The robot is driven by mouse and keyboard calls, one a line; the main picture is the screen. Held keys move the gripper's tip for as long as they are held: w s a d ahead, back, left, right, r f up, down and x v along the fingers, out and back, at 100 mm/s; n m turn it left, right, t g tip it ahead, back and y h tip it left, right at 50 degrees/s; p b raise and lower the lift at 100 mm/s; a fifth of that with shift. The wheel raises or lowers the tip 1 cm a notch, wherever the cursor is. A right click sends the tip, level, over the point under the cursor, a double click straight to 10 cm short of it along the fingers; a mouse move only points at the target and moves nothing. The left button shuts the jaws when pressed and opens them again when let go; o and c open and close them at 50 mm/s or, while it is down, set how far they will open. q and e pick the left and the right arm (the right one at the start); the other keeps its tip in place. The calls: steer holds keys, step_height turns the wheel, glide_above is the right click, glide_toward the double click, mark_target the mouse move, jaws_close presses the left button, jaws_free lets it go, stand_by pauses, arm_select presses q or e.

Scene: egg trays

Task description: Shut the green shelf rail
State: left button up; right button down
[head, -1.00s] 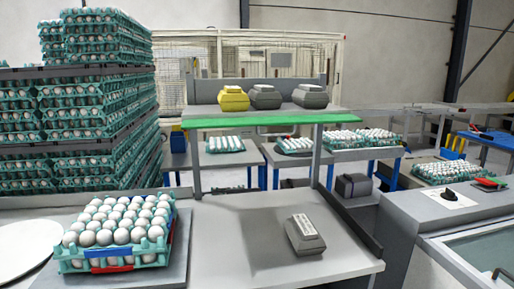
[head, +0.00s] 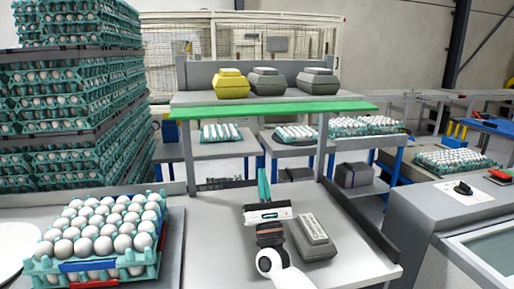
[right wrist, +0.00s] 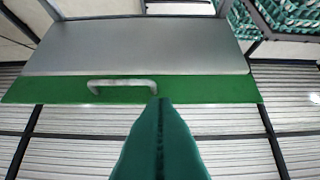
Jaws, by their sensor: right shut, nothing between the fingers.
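The green shelf rail (head: 280,110) runs along the front edge of the raised grey shelf (head: 200,98). In the right wrist view the green rail (right wrist: 210,90) spans the upper middle, with a grey handle (right wrist: 122,83) on it. My right gripper (head: 263,180) is shut and empty, below the rail in the head view and pointing up toward it. In the right wrist view its green fingers (right wrist: 158,115) are together, their tips overlapping the rail just right of the handle. I cannot tell whether they touch. My left gripper is not in view.
A yellow carton (head: 231,84) and two grey cartons (head: 269,82) stand on the shelf. Another grey carton (head: 318,248) lies on the table beside my right arm. An egg tray (head: 150,250) sits at left, before tall egg stacks (head: 70,110).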

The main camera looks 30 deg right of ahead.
mark_target(256, 115)
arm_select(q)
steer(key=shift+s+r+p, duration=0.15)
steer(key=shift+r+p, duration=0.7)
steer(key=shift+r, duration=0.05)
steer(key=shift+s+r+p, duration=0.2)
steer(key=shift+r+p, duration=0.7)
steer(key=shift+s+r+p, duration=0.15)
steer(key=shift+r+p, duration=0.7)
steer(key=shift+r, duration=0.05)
arm_select(e)
steer(key=shift+y, duration=0.3)
steer(key=shift+w+d+r, duration=0.2)
steer(key=shift+w+r, duration=0.65)
steer(key=shift+r, duration=1.05)
steer(key=shift+w+d+r, duration=0.2)
steer(key=shift+w+r, duration=0.7)
steer(key=shift+r, duration=1.05)
steer(key=shift+w+d+r, duration=0.2)
steer(key=shift+w+r, duration=0.65)
steer(key=shift+r, duration=1.05)
